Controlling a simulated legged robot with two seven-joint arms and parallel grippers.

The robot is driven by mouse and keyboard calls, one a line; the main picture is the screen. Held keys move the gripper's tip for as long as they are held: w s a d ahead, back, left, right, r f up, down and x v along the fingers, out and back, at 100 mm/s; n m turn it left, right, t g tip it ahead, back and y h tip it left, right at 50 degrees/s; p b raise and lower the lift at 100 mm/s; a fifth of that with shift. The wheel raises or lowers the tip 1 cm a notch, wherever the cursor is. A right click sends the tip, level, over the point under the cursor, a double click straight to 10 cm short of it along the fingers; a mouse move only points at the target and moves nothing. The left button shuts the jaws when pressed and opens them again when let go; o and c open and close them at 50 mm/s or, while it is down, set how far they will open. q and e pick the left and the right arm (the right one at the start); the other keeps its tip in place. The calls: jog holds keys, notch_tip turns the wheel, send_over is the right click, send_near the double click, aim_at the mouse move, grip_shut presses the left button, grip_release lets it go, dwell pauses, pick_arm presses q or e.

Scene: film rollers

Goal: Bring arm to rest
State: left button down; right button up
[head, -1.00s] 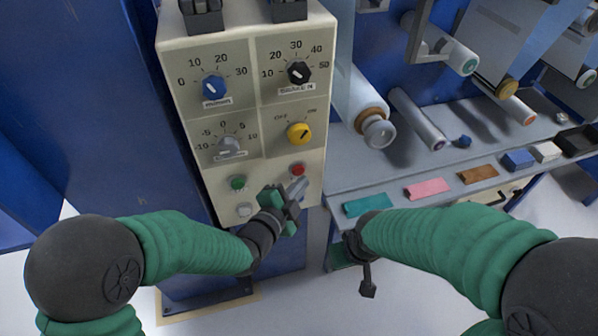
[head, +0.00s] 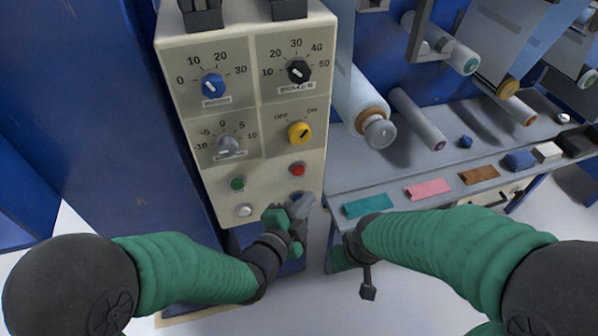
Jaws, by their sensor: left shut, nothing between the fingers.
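My left gripper (head: 301,207) is shut and empty. My left arm (head: 190,271) comes in from the lower left. My right arm (head: 450,250) reaches in from the right, and its dark wrist (head: 362,245) is by the bench's front edge. The fingers of my right gripper cannot be made out clearly.
The panel has a blue knob (head: 213,86), black knob (head: 298,71), grey knob (head: 228,146), yellow switch (head: 299,132), green button (head: 237,184) and white button (head: 245,210). The bench (head: 345,185) at right holds coloured swatches, small blocks and a black tray. Film rollers (head: 370,115) hang above it.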

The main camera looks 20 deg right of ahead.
dwell(0.4)
pick_arm(q)
jog(key=a+f+n+g+y, duration=0.25)
jog(key=a+n+y, duration=0.2)
jog(key=a, duration=0.55)
jog(key=a+f+n+g+y, duration=0.1)
jog(key=a+f+n+y, duration=0.3)
jog(key=a, duration=0.5)
jog(key=s+a+f+n+g+y, duration=0.25)
jog(key=s+a+n+g, duration=0.25)
jog(key=s+a+n, duration=0.8)
notch_tip(320, 180, up, 25)
jog(key=a+m+p, duration=0.1)
jog(key=p, duration=2.4)
jog(key=shift+w+h+p, duration=0.15)
jog(key=shift+h+p, duration=0.15)
jog(key=shift+p, duration=0.05)
jog(key=shift+a+r+m, duration=0.1)
jog(key=shift+m, duration=0.15)
